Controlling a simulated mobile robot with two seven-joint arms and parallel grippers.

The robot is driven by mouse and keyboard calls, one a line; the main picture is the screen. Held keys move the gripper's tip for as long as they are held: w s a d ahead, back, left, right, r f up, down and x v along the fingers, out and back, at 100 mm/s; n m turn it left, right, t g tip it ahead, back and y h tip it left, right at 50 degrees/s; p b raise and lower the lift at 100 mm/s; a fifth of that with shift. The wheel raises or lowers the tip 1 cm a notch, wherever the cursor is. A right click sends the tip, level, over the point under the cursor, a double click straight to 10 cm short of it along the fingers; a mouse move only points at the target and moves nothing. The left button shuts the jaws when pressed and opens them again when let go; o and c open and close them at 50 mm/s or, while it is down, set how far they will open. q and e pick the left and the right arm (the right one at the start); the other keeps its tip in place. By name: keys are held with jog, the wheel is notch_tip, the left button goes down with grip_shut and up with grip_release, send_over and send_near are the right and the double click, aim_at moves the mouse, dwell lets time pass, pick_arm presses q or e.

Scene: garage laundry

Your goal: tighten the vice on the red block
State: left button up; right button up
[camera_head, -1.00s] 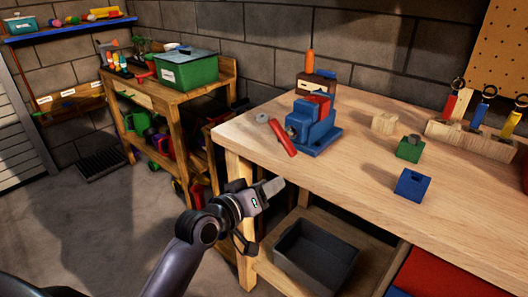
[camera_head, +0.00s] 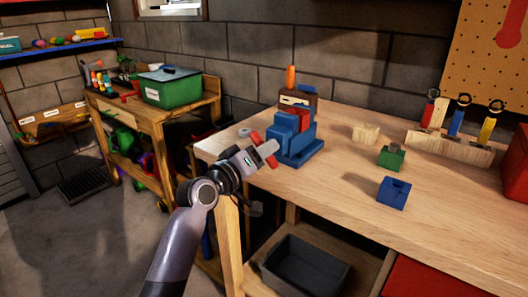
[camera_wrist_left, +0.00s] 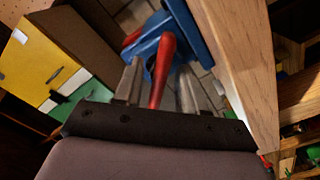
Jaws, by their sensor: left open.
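The blue vice (camera_head: 286,141) stands on the wooden workbench near its left end. The red block (camera_head: 305,119) sits in the vice's jaws. The vice's red handle (camera_head: 257,138) is partly hidden by my left gripper (camera_head: 268,149), which is raised at the bench's left edge in front of the vice. In the left wrist view, the open fingers (camera_wrist_left: 157,85) stand on either side of the red handle (camera_wrist_left: 164,62), with a gap visible. Contact cannot be told. The vice (camera_wrist_left: 190,28) shows beyond the fingers. My right gripper is not in view.
The wooden workbench (camera_head: 325,185) holds a wooden block (camera_head: 366,134), a green block (camera_head: 391,157), a blue block (camera_head: 393,192) and a tool rack (camera_head: 450,147). A dark bin (camera_head: 304,268) sits below. A shelf with a green box (camera_head: 170,88) stands left.

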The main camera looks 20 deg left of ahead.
pick_arm(q)
jog(key=shift+w+d, duration=0.1)
jog(key=shift+w, duration=0.2)
jog(key=shift+c, duration=0.3)
grip_shut()
